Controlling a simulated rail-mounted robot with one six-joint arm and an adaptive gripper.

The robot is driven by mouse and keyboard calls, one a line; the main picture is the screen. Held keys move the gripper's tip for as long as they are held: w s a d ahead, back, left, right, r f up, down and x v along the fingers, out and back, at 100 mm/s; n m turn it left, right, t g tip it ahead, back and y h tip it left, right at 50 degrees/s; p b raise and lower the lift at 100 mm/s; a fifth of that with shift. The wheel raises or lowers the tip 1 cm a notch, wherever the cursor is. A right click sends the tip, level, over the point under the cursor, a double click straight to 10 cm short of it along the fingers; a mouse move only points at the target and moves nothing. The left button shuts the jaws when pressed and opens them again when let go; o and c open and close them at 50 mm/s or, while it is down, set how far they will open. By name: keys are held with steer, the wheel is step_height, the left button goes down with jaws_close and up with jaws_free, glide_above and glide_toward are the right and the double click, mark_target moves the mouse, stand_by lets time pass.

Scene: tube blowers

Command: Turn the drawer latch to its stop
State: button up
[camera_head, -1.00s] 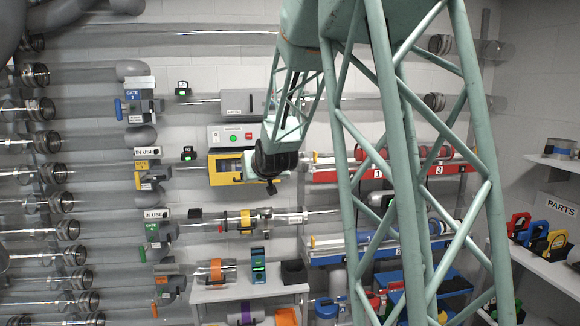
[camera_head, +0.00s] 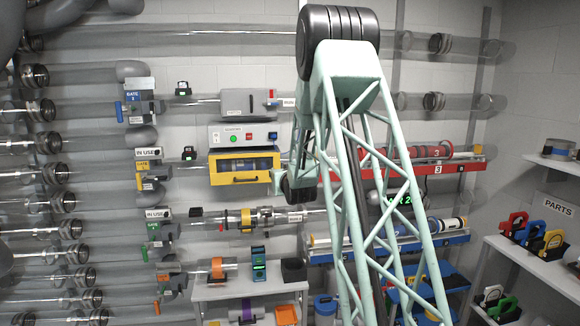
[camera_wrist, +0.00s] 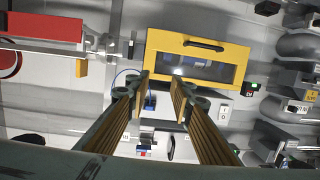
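The yellow drawer (camera_head: 246,165) has a dark window and a black bar (camera_head: 245,180) along its lower edge. It sits under a white control box. In the wrist view the drawer (camera_wrist: 238,72) appears inverted, with the black bar (camera_wrist: 203,45) at its top edge. I cannot make out a separate latch. My gripper (camera_wrist: 160,88) is open, with ribbed tan pads on both fingers and nothing between them. Its tips overlap the drawer's lower left edge in the wrist view; I see no clear contact. In the head view it is mostly hidden by my arm, right of the drawer.
The white control box (camera_head: 242,137) has green and red buttons. A red rack (camera_head: 438,167) and a blue rack (camera_head: 440,241) hold tubes to the right. Clear tubes with a grey device (camera_head: 247,103) run above. A white shelf (camera_head: 215,292) stands below.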

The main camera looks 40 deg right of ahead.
steer(key=d+f+t+h+p, duration=0.1)
steer(key=d+f, duration=0.2)
steer(key=d, duration=0.6)
steer(key=shift+w+f+m+h+p, duration=0.25)
steer(key=shift+m+h+p, duration=0.05)
steer(key=shift+m+p, duration=0.1)
steer(key=p+x, duration=0.1)
steer(key=x, duration=1.2)
steer(key=shift+w, duration=0.4)
steer(key=shift+d, duration=0.1)
steer(key=shift+c, duration=0.9)
jaws_close()
